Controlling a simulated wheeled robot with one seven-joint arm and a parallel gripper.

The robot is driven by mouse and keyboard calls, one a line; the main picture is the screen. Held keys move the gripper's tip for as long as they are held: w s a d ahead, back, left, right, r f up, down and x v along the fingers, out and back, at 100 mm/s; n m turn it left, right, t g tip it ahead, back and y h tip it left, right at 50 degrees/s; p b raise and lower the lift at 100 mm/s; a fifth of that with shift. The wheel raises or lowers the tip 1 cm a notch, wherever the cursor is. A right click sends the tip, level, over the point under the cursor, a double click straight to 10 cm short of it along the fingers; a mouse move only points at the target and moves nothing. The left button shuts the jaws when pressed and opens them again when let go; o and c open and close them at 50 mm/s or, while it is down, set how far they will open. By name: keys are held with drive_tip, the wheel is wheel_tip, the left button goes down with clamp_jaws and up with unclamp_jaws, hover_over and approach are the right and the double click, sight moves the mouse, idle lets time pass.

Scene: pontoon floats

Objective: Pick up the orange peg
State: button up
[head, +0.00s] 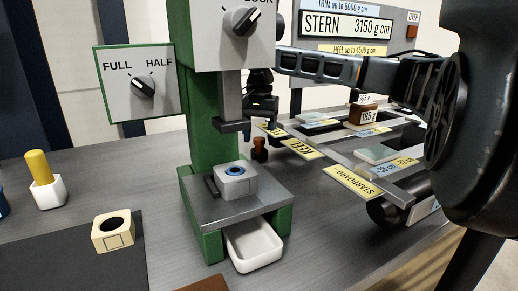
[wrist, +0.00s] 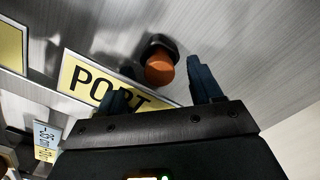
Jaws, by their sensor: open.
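The orange peg (wrist: 160,68) shows a round orange top and a dark base in the wrist view, beside the yellow PORT label (wrist: 85,82). In the head view the peg (head: 259,143) stands on the bench behind the green press, small and partly shaded. My gripper (head: 262,113) is above it, jaws pointing down. In the wrist view my gripper (wrist: 155,80) has its two dark fingers apart, with the peg's top showing between and just beyond their tips. Nothing is held. I cannot tell the exact height gap.
The green press (head: 210,140) stands left of my gripper, holding a grey block (head: 235,183) on its plate. A white tray (head: 254,245) sits below. The labelled float frame (head: 335,160) lies to the right. A yellow peg (head: 39,166) stands in a white holder at far left.

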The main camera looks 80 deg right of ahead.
sight(259, 138)
drive_tip(key=c, duration=1.2)
drive_tip(key=shift+r, duration=0.1)
wheel_tip(259, 138, up, 10)
drive_tip(key=shift+f+p, duration=0.1)
drive_tip(key=shift+p, duration=0.4)
